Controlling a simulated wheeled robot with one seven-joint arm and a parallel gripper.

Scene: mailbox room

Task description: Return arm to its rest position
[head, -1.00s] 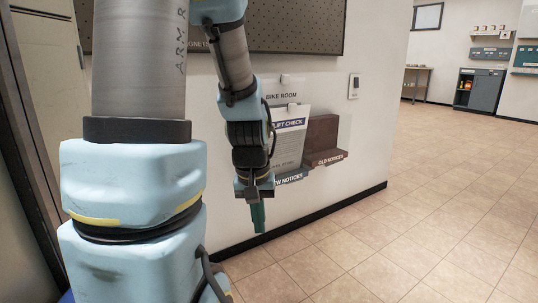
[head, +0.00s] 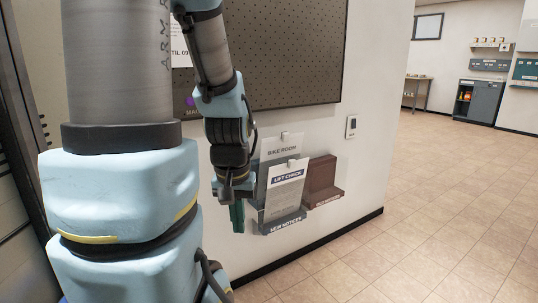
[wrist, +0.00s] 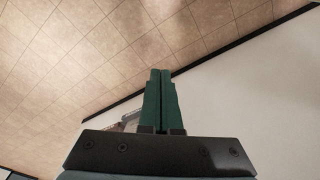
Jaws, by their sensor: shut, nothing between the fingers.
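My gripper (head: 237,216) hangs pointing down in front of the wall, left of the "NEW NOTICES" holder (head: 281,222). Its green fingers are together with nothing between them; they also show shut in the wrist view (wrist: 160,74). My blue and grey arm fills the left of the head view, bent at the elbow with the forearm hanging down. The fingers appear apart from the holder, though the exact gap cannot be told.
A "LIFT CHECK" sheet (head: 285,195) stands in the grey holder, with a "BIKE ROOM" sheet (head: 277,148) behind it. A brown "OLD NOTICES" holder (head: 321,179) is to the right. A perforated board (head: 285,60) hangs above. Tiled floor (head: 440,210) at right is open.

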